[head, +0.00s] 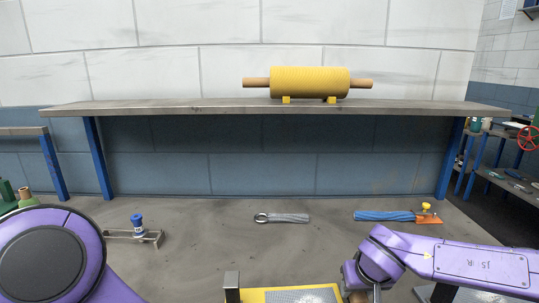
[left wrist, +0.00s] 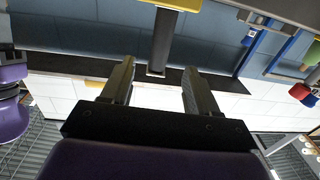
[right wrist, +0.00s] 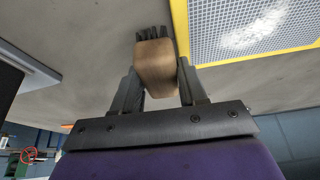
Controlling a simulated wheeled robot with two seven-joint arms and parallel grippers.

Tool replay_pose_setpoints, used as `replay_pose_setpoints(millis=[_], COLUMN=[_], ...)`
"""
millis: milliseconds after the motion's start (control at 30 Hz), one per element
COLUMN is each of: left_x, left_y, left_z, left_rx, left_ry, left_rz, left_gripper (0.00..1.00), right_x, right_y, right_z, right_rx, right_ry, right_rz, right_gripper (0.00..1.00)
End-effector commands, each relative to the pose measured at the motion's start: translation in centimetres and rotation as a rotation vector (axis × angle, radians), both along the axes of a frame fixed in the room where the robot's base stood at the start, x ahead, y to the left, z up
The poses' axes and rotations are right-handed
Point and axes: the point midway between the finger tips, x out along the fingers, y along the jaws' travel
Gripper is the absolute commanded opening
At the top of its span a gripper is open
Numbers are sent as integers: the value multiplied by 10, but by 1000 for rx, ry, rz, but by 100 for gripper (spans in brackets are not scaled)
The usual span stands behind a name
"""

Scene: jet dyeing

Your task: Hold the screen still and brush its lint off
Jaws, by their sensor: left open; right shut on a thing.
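The screen is a grey mesh in a yellow frame (head: 262,295), cut off at the bottom of the head view. It also shows in the right wrist view (right wrist: 222,45), with a whitish lint patch (right wrist: 258,28) on the mesh. A dark upright grip (head: 231,284) stands at its left side. In the left wrist view this grip (left wrist: 161,42) lies ahead of my open left gripper (left wrist: 157,76), in line with the gap between the fingers. My right gripper (right wrist: 157,78) is shut on the brush's wooden handle (right wrist: 155,62). Its dark bristles (right wrist: 151,33) are beside the frame, off the mesh.
On the bench lie a metal stand with a blue-capped item (head: 137,226), a grey bundle with a ring (head: 283,217) and a blue bundle (head: 384,215) beside an orange piece. A raised shelf (head: 200,106) behind bears a yellow roll (head: 309,81).

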Motion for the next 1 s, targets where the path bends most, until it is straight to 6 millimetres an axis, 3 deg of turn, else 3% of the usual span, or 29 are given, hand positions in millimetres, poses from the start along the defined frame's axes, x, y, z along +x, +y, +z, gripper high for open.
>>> replay_pose_setpoints(millis=[300, 500, 900, 967, 1000], left_x=[58, 83, 92, 92, 92], left_y=[4, 5, 6, 6, 6], left_z=[0, 0, -1, -1, -1], left_rx=[-2, 0, 3, 3, 3], left_ry=[3, 3, 2, 2, 3], left_rz=[4, 2, 0, 0, 0], left_gripper=[60, 60, 60, 43, 30], right_x=[0, 0, 0, 0, 0], right_y=[0, 0, 0, 0, 0], right_z=[4, 5, 5, 5, 5], right_rx=[0, 0, 0, 0, 0], right_ry=[-1, -1, -1, -1, -1], right_rz=[0, 1, 1, 1, 1], right_gripper=[18, 18, 18, 18, 18])
